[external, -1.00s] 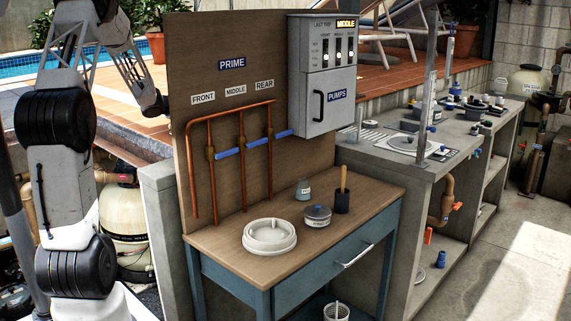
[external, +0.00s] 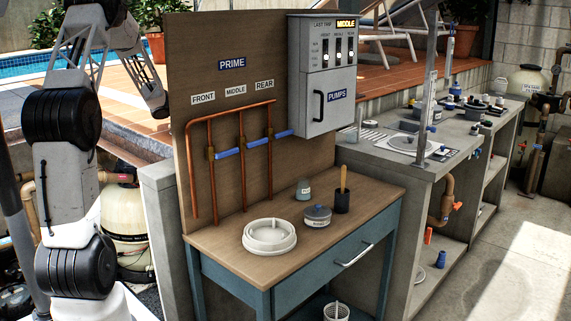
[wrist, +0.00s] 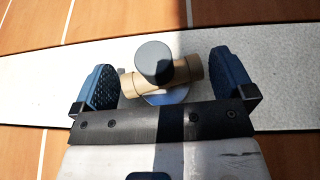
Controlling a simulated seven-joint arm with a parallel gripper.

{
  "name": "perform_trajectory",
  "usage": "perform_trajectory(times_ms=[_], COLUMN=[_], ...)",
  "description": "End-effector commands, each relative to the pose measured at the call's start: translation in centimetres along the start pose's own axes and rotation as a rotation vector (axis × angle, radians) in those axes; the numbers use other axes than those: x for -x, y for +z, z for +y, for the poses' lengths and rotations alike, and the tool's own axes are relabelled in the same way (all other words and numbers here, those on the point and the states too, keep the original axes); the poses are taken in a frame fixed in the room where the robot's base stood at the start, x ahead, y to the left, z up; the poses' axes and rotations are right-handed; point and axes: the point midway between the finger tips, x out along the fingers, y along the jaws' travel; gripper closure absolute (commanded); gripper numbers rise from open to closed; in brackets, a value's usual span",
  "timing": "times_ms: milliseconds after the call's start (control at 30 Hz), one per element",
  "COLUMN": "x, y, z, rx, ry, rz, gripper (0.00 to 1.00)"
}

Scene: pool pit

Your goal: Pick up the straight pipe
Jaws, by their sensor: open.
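My gripper (wrist: 163,88) shows in the wrist view with its two dark blue fingers spread wide. A tan tube-shaped fitting (wrist: 194,68) with a round dark grey top (wrist: 154,62) lies ahead of and between the fingers, with space around it. It sits over a light round base on a pale strip. I cannot tell whether this fitting is the straight pipe. In the external view, no loose straight pipe is clear, and my fingers cannot be made out.
Orange tiles (wrist: 120,20) border the pale strip (wrist: 270,75). In the external view, a wooden workbench (external: 225,245) carries a white round dish (external: 269,237), a small tin (external: 317,215) and a dark cup (external: 342,202). Copper pipes (external: 211,170) stand on the backboard (external: 285,165).

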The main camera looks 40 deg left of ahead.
Motion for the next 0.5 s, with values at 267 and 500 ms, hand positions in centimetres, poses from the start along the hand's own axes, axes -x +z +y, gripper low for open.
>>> perform_trajectory(times_ms=[267, 500], x=[-1.05, -1.04], y=[0.04, 0.05], z=[0.03, 0.03], rx=[0.0, 0.0], ry=[0.001, 0.001], rz=[-0.001, -0.001], gripper=[0.0, 0.0])
